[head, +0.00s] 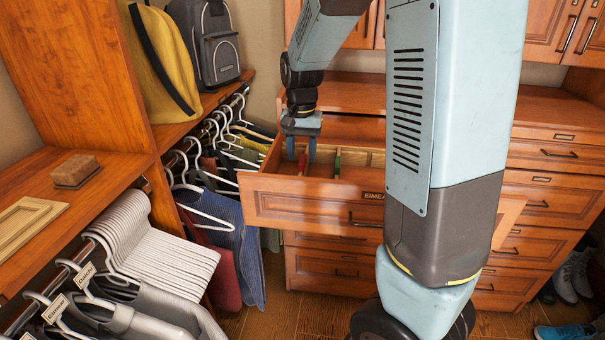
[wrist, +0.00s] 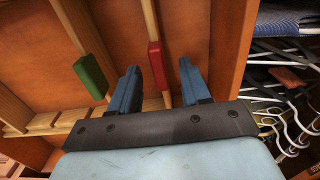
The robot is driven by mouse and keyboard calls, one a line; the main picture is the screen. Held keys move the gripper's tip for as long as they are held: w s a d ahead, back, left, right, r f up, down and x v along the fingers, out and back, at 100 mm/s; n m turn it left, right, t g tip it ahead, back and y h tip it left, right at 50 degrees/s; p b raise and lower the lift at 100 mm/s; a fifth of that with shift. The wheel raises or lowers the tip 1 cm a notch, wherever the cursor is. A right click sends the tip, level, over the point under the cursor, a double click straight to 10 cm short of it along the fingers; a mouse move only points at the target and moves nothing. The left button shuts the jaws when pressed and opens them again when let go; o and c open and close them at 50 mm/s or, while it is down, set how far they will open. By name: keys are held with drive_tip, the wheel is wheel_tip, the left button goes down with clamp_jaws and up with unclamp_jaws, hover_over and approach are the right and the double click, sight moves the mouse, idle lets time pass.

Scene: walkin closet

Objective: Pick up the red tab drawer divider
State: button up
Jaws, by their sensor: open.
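The red tab drawer divider (wrist: 156,64) is a thin wooden strip with a red tab, standing in an open wooden drawer (head: 300,203). The red tab also shows in the head view (head: 302,161). My gripper (wrist: 159,68) points down into the drawer, open, with one blue finger on each side of the red tab in the wrist view. A gap shows between tab and fingers; I cannot tell how far the fingertips are above it. In the head view my gripper (head: 301,151) is over the drawer's left part.
A similar divider with a green tab (wrist: 90,76) stands left of my fingers in the wrist view, close by. The drawer's side wall (wrist: 232,50) is close on the right. Hanging clothes and hangers (head: 215,155) are beside the drawer.

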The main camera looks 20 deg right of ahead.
drive_tip(key=shift+w+d+f, duration=0.1)
drive_tip(key=shift+f, duration=1.3)
drive_tip(key=shift+w+d+f, duration=0.1)
drive_tip(key=shift+f, duration=1.25)
drive_tip(key=shift+c, duration=0.3)
clamp_jaws()
